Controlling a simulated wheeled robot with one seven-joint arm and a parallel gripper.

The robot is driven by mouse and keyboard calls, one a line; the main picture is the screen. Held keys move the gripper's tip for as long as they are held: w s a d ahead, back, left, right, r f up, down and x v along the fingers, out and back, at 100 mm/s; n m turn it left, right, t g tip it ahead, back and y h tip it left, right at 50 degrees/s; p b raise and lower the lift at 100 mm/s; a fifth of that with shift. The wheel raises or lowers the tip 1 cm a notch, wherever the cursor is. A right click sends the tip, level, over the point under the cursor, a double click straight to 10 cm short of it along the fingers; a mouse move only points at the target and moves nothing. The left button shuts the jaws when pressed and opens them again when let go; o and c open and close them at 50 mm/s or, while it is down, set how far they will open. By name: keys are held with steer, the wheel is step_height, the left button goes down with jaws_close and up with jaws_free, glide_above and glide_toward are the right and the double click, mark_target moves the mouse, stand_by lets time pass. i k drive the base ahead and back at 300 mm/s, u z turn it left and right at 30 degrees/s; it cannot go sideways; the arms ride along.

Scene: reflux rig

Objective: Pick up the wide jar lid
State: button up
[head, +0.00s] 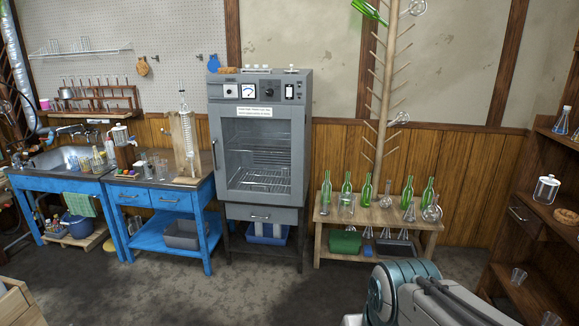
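A clear glass jar (545,191) stands upright on the wooden shelf unit at the right. A pale lid (549,179) appears to sit on its top. A small pale, flat object with a raised middle (291,70) lies on top of the grey oven; it may also be a lid. I cannot tell for certain which one is the wide jar lid. Part of my arm shows at the bottom right, well apart from both. My gripper is outside the picture.
The grey oven (260,150) stands between a blue workbench (168,197) and a low wooden bench (330,214) with green bottles and flasks. A wooden bottle-drying rack (386,90) rises behind it. The shelf unit (520,214) borders the right. The middle floor is clear.

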mark_target(346, 197)
steer(key=z, duration=0.05)
steer(key=i, duration=1.55)
steer(key=z, duration=0.35)
steer(key=i, duration=1.5)
steer(key=z, duration=0.35)
steer(key=i, duration=0.95)
steer(key=z, duration=0.15)
